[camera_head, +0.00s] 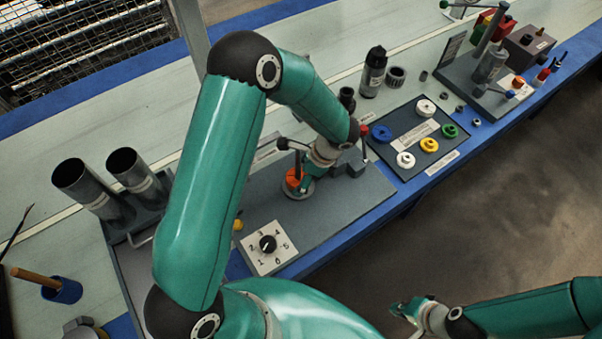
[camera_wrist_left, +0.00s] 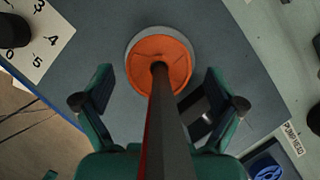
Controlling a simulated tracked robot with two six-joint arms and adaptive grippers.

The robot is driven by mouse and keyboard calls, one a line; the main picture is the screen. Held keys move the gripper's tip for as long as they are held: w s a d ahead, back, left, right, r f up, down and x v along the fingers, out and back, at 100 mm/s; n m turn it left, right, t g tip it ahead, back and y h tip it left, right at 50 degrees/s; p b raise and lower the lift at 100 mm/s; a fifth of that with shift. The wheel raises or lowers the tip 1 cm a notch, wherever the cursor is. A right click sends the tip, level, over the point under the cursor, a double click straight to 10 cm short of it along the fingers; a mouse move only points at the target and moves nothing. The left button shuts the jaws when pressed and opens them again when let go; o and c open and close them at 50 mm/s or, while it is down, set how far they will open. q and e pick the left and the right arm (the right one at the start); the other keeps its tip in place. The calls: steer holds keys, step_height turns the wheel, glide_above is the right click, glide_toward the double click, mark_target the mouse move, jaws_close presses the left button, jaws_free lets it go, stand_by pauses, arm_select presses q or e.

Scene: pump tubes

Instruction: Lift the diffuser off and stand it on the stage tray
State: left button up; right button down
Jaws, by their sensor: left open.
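An orange round part (camera_head: 293,178) with a grey rim sits on the dark grey board (camera_head: 345,198); I cannot tell for sure that it is the diffuser. In the left wrist view the orange part (camera_wrist_left: 160,62) has a dark rod with a red side rising from its middle toward the camera. My left gripper (camera_head: 306,184) is at the orange part. In the left wrist view its fingers (camera_wrist_left: 158,78) are open on either side of the rod, apart from it. My right gripper (camera_head: 407,315) is low in the head view, away from the bench; its finger state is unclear.
A dark tray (camera_head: 392,160) holds coloured wheels; I cannot tell if it is the stage tray. A numbered dial (camera_head: 268,243) lies near the front. Metal cylinders (camera_head: 90,190) stand at left. A black bottle (camera_head: 373,72) and a device (camera_head: 490,65) stand behind.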

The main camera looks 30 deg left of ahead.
arm_select(q)
steer(key=c, duration=1.6)
steer(key=shift+o, duration=0.2)
steer(key=shift+r+p, duration=0.35)
steer(key=shift+r, duration=0.35)
step_height(320, 180, up, 17)
steer(key=p, duration=1.1)
steer(key=shift+f, duration=0.15)
stand_by(1.3)
